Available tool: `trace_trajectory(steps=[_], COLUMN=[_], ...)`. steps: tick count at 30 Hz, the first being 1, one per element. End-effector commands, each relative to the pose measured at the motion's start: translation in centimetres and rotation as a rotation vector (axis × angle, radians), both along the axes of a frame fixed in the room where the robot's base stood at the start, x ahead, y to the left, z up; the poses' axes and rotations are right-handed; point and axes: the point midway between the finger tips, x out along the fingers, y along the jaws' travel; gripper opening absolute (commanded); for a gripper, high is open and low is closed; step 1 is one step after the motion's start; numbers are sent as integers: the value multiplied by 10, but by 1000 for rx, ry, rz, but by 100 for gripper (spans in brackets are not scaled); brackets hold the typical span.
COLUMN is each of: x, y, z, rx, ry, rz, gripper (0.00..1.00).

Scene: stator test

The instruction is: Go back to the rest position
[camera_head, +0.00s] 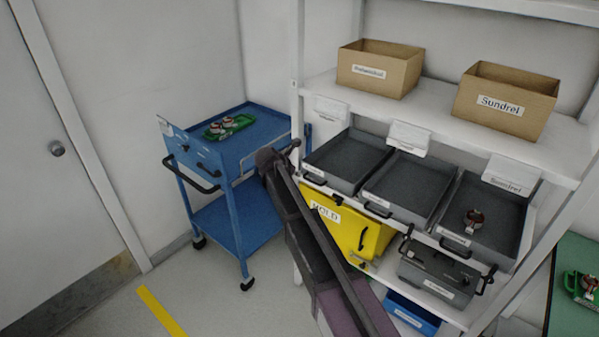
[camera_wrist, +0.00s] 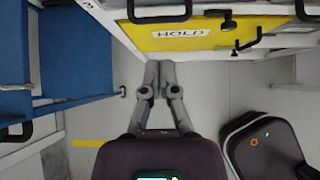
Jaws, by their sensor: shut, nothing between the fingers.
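My gripper (camera_wrist: 158,78) is shut and empty in the wrist view, its fingertips together over the floor near the yellow HOLD bin (camera_wrist: 200,33). In the head view my arm reaches up from the bottom middle in front of the shelf, and its end is near the blue trolley's right edge; the fingers cannot be made out there. A copper-coloured stator (camera_head: 473,220) lies in the right grey tray (camera_head: 496,238). No part is in my gripper.
The blue trolley (camera_head: 232,222) carries a green tray (camera_head: 242,121) with several parts. The shelf (camera_head: 430,103) holds cardboard boxes (camera_head: 378,74), grey trays and the yellow bin (camera_head: 345,225). A green table (camera_head: 573,318) stands at right. Floor at lower left is clear.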

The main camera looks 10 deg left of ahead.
Motion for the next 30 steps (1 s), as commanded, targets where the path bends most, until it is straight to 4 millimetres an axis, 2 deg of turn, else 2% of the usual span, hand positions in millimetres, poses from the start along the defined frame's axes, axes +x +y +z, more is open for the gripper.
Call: trace_trajectory(steps=[13,17,20,23,30], x=[-1,-3,-7,-15,-49], y=[0,-8,-23,-46,-129], z=[1,1,-2,-5,-19], rx=[0,17,53,117,347], ry=[0,0,0,-2,-16], rz=[-1,-25,-76,-164,-517], gripper=[0,0,0,0,0])
